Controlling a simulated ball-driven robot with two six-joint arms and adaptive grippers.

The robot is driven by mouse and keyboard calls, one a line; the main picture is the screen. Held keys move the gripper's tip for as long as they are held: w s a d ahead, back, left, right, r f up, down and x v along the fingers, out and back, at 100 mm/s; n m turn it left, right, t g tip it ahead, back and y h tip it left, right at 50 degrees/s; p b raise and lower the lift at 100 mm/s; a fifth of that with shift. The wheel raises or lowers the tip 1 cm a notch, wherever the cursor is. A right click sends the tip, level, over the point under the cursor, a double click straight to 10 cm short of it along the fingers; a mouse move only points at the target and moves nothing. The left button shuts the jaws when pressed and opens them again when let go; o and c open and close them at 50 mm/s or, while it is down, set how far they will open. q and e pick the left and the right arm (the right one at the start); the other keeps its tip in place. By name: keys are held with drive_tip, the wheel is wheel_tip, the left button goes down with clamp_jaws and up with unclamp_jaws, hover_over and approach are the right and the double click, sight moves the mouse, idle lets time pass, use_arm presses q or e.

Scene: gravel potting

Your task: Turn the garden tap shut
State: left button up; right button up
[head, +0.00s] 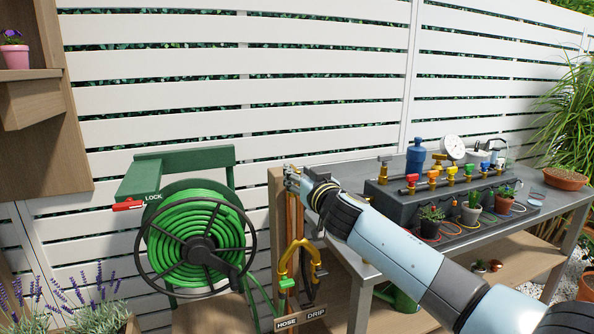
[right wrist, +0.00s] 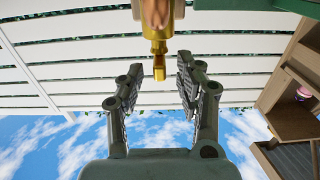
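A brass fitting (right wrist: 158,30) hangs from a copper pipe at the top of the right wrist view; it seems to be part of the garden tap. My right gripper (head: 292,180) is at the top of this pipe. In the right wrist view its fingers (right wrist: 172,70) stand apart with nothing clearly held. My left gripper is not in view.
A green hose reel (head: 195,246) with a red lock lever (head: 128,205) stands left of the post. A yellow forked fitting (head: 285,265) hangs below my gripper. A bench (head: 550,205) with a dark manifold box (head: 385,196) and potted plants stands at right.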

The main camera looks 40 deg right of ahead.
drive_tip(key=shift+x, duration=0.8)
drive_tip(key=shift+f, duration=0.1)
clamp_jaws()
